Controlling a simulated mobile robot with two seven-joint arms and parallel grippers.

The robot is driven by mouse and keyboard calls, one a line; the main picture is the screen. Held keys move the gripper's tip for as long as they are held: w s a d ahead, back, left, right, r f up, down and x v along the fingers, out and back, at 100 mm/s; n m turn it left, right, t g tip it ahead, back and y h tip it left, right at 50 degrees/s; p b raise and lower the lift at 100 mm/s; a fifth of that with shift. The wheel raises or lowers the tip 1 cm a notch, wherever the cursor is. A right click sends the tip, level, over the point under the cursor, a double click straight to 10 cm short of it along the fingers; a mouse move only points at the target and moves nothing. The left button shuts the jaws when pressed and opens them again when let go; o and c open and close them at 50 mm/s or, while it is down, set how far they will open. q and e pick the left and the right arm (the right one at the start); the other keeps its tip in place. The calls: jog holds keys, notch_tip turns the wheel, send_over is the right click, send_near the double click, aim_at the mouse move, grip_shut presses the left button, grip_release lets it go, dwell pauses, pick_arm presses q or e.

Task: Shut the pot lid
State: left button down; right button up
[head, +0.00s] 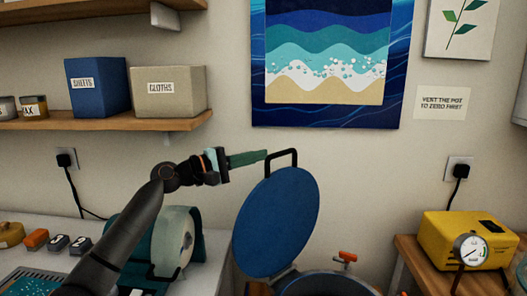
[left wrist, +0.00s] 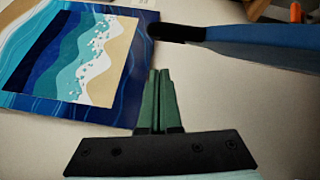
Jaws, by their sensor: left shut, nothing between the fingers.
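The blue round pot lid (head: 280,222) stands open, tilted up on its hinge at the back of the pot. The pot (head: 325,284) shows only its rim and part of its inside at the bottom edge of the head view. A black handle (head: 294,151) sits on top of the raised lid. My left gripper (head: 266,155) is shut and empty, its green fingertips close to the handle's left end; I cannot tell if they touch. In the left wrist view the lid (left wrist: 250,45) is seen edge-on at upper right, with the handle (left wrist: 178,33) ahead of the fingertips. My right gripper is not in view.
A yellow pump (head: 440,238) with a gauge (head: 470,249) stands on a wooden table at right. An orange-handled valve (head: 347,256) is beside the pot. A roll in a teal holder (head: 170,240) stands on the left bench. A shelf (head: 100,122) hangs above my left arm.

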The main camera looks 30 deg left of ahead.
pick_arm(q)
jog(key=d, duration=0.1)
jog(key=s+d, duration=0.1)
jog(key=shift+s+d+r+p, duration=0.1)
jog(key=shift+d+r+p, duration=0.2)
jog(key=shift+p, duration=0.05)
